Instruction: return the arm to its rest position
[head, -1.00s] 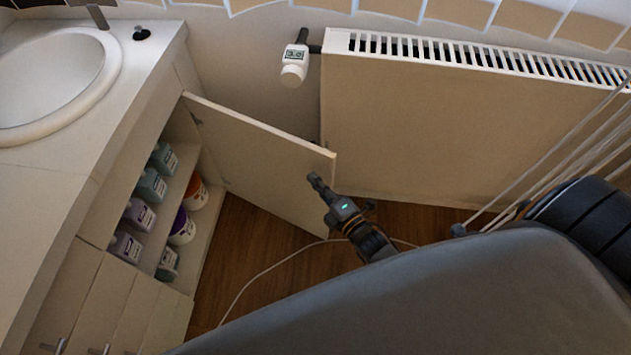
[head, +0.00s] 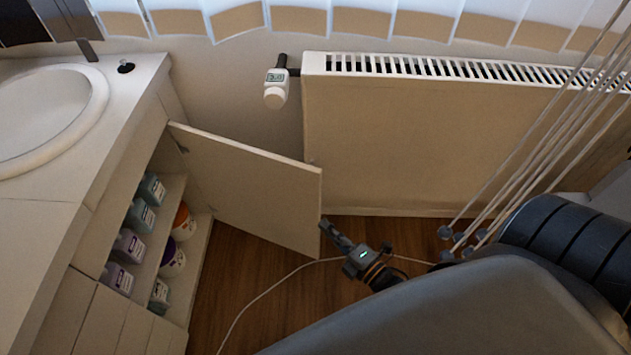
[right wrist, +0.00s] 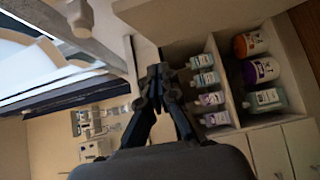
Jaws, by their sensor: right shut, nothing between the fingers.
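My right gripper (head: 328,226) is shut and empty. In the head view it is beside the lower free corner of the open cabinet door (head: 250,190), above the wooden floor; I cannot tell whether it touches the door. In the right wrist view my right gripper (right wrist: 159,72) shows its fingers together, with the open cabinet (right wrist: 222,130) to the right. My left gripper is in neither view.
The cabinet holds several bottles (head: 130,245) and tubs. A sink (head: 40,115) is set in the counter above. A radiator (head: 400,145) with a white thermostat (head: 276,90) stands behind the door. A cable (head: 262,297) crosses the floor.

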